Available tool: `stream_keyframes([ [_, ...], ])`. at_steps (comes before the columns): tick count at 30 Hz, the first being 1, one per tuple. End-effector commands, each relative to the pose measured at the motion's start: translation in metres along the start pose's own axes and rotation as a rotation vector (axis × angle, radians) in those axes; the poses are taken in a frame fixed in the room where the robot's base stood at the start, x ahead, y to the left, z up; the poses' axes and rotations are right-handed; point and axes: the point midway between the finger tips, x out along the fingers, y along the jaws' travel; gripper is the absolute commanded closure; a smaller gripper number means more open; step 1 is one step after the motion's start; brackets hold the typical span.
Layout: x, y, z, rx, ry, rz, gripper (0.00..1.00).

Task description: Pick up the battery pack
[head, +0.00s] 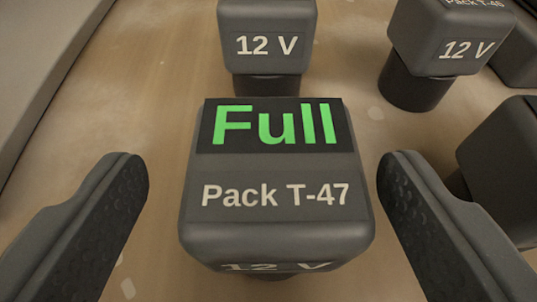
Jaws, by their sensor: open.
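A dark grey battery pack (275,205) stands in the middle of the head view. Its top reads "Pack T-47", with a green "Full" on a black display above that. A "12 V" mark shows partly on its near face. My gripper (264,185) is open, with one finger on each side of this pack. A gap shows between each finger and the pack, so neither appears to touch it. The pack's lower part is mostly hidden under its top.
Another 12 V pack (267,35) stands just behind. A third pack (440,40) is at the upper right, and a dark block (505,160) stands close to the right finger. A pale raised edge (40,60) runs along the left. Floor (150,90) is clear on the left.

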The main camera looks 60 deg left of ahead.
Motion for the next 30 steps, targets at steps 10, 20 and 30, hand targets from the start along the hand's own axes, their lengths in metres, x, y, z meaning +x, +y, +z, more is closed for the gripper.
stream_keyframes([
  [10,0.039,0.002,-0.002,0.0,0.0,-0.001,0.25],
  [20,0.04,0.002,-0.002,0.0,0.0,0.0,0.56],
  [30,0.039,0.002,-0.003,0.0,0.0,0.0,0.84],
])
